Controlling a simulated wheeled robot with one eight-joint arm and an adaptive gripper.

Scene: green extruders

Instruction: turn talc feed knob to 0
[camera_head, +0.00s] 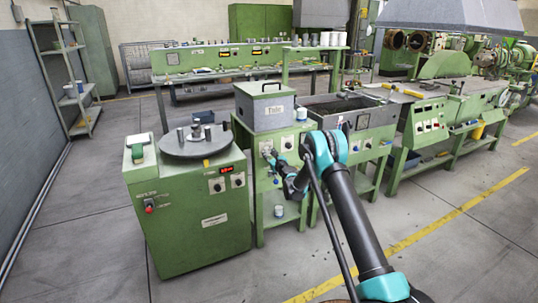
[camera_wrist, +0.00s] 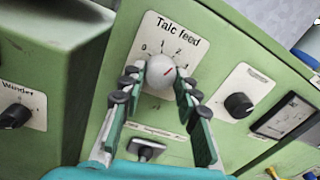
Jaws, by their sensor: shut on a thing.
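The talc feed knob (camera_wrist: 160,72) is a round pale grey dial on a white scale plate marked "Talc feed" (camera_wrist: 177,32). In the head view my gripper (camera_head: 270,157) is at the front panel of the green talc machine (camera_head: 242,130), and the fingers partly hide the knob there.
A black knob (camera_wrist: 238,105) is to the right of the talc knob, and a dark switch (camera_wrist: 146,149) is below, between my fingers. The winder cabinet (camera_head: 190,225) stands close on the left. Open floor (camera_head: 420,240) is on the right.

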